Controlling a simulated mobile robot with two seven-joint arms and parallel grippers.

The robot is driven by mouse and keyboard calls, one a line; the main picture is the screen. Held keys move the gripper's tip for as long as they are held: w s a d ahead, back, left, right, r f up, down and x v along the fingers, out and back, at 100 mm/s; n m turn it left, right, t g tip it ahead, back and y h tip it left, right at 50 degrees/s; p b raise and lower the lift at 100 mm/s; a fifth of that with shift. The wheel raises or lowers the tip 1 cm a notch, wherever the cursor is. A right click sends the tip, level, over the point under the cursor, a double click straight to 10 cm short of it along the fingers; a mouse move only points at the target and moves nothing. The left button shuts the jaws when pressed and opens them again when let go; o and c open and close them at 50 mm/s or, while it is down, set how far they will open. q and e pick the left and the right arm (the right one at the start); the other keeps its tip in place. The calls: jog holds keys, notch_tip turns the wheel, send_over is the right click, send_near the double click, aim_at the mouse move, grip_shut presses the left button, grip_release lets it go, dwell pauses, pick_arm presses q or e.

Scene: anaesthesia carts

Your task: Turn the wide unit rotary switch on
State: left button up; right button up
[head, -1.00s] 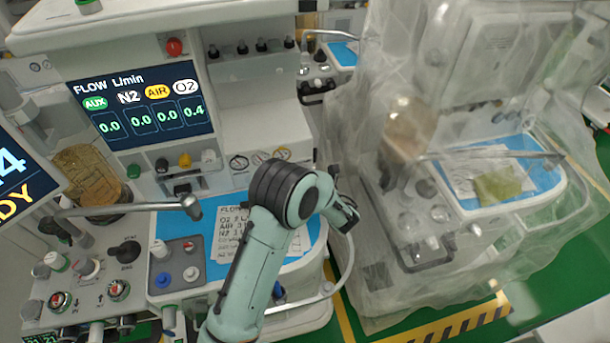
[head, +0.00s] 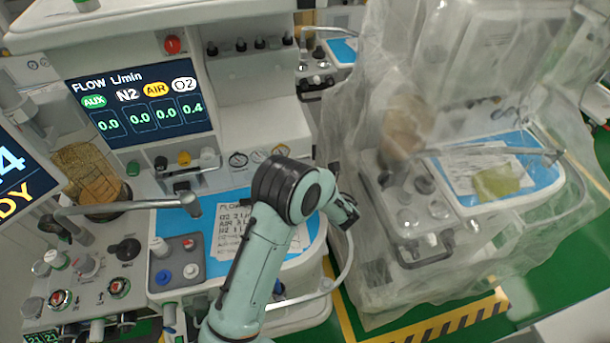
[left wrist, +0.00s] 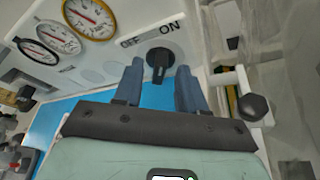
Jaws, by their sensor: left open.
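The rotary switch (left wrist: 160,62) is a black knob on a white panel, with OFF printed to its upper left and ON to its upper right in the left wrist view. Its grip bar runs roughly up and down in that picture; which label it points at is unclear. My left gripper (left wrist: 159,78) is open, its two blue-grey fingers on either side of the knob with visible gaps. Whether the tips reach knob depth is unclear. In the head view my left arm crosses the wide unit (head: 255,125); the fingertips and switch cannot be made out there. My right gripper is not in view.
Round gauges (left wrist: 92,18) sit left of the switch. A black ball knob (left wrist: 254,107) stands right of my gripper. A blue worktop (head: 222,212) with a printed sheet lies under my arm. A plastic-draped cart (head: 390,270) stands close on the right.

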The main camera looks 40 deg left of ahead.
pick_arm(q)
jog(key=b+v, duration=0.1)
jog(key=v, duration=1.2)
jog(key=shift+d, duration=0.1)
jog(key=shift+s+d, duration=0.1)
